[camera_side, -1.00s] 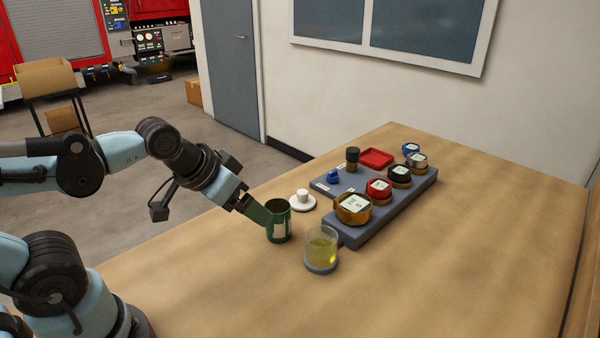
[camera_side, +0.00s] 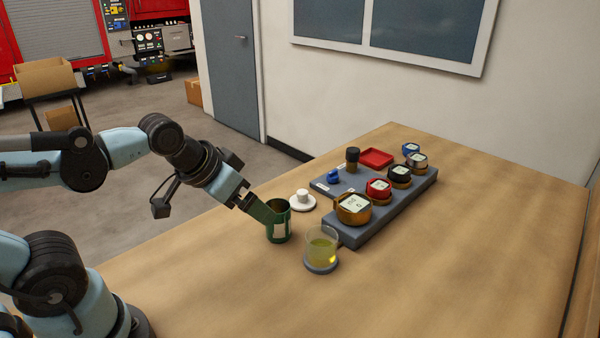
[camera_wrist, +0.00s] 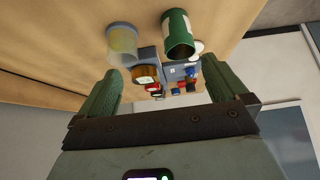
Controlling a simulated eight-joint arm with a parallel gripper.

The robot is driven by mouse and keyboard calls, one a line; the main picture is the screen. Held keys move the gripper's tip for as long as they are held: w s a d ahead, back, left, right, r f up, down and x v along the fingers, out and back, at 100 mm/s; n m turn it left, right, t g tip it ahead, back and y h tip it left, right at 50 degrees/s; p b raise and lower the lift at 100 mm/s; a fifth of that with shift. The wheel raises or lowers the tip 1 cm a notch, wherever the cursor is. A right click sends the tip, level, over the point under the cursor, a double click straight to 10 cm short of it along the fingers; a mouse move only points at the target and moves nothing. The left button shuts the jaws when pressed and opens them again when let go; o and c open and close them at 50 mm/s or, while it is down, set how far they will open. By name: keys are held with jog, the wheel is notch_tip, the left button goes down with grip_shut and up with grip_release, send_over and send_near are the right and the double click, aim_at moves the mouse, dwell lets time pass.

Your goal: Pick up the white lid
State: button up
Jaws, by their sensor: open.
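The white lid (camera_side: 302,200) lies on the table with its round knob up, just behind the green can. In the wrist view a part of the white lid (camera_wrist: 198,47) shows past the can, which hides the rest. The green can (camera_side: 279,224) stands upright and open-topped; it also shows in the wrist view (camera_wrist: 178,36). My gripper (camera_side: 268,217) is at the can's left side in the side view; I cannot tell whether it touches the can. In the wrist view my gripper (camera_wrist: 166,82) has its green fingers wide apart with nothing between them.
A glass beaker of yellow liquid (camera_side: 321,250) stands in front of the can. A grey block (camera_side: 350,237) to the right bears several round gauges or caps, a blue knob (camera_side: 334,176) and a black-topped post (camera_side: 352,159). The table's right front is clear.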

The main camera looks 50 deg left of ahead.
jog(key=w+a+r+g, duration=0.2)
jog(key=w+a+r, duration=0.1)
jog(key=w, duration=0.7)
jog(key=g, duration=0.2)
send_near(302, 191)
jog(key=x, duration=0.3)
jog(key=shift+w+d+f, duration=0.15)
jog(key=shift+w+f, duration=0.15)
jog(key=shift+f, duration=0.05)
jog(key=shift+s+x, duration=0.2)
jog(key=shift+x, duration=3)
jog(key=c, duration=1.1)
